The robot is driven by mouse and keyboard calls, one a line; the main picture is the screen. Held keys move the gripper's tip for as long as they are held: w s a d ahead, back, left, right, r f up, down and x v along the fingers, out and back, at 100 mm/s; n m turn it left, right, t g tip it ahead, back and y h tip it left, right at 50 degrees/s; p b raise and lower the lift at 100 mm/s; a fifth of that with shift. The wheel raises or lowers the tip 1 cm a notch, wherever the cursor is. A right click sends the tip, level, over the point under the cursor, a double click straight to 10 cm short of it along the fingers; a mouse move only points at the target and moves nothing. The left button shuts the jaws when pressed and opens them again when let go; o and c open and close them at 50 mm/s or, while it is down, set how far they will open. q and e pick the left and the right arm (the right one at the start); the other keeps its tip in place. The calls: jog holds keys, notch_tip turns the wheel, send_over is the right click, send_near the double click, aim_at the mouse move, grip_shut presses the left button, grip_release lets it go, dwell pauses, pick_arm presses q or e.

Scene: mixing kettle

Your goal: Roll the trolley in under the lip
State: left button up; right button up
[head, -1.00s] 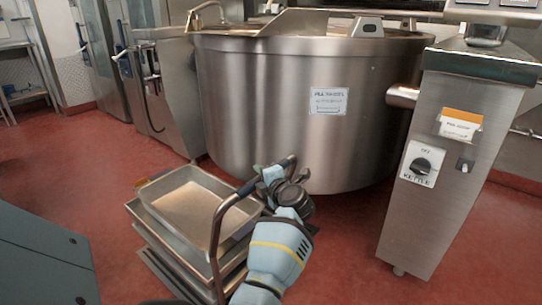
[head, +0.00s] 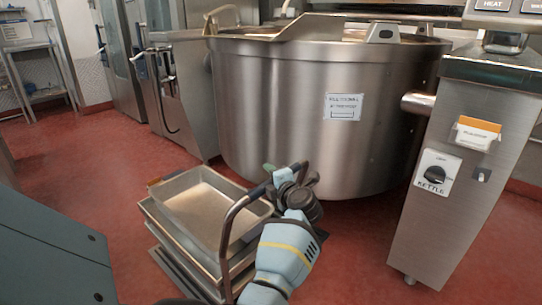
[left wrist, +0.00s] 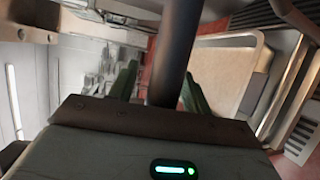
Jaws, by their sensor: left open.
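The trolley (head: 180,238) is a low stack of metal shelves with a shallow tray (head: 198,200) on top and a dark upright handle (head: 236,208). It stands on the floor in front of the big steel kettle (head: 290,105), left of centre. The kettle's pouring lip (head: 285,27) juts out at its top rim, above and behind the trolley. My left gripper (head: 285,174) is at the upper end of the handle. In the left wrist view the handle bar (left wrist: 176,45) passes between the open fingers of the gripper (left wrist: 158,88). Whether they touch it is unclear. My right gripper is not shown.
A steel control pedestal (head: 445,190) with a kettle switch stands to the right, joined to the kettle by a pipe. Steel cabinets (head: 170,90) stand behind at left. Red floor (head: 75,150) is clear left of the trolley and between kettle and pedestal.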

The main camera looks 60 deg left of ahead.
pick_arm(q)
jog(key=p+v, duration=0.2)
jog(key=v, duration=0.5)
jog(key=shift+d, duration=0.35)
jog(key=shift+s+d+r, duration=0.1)
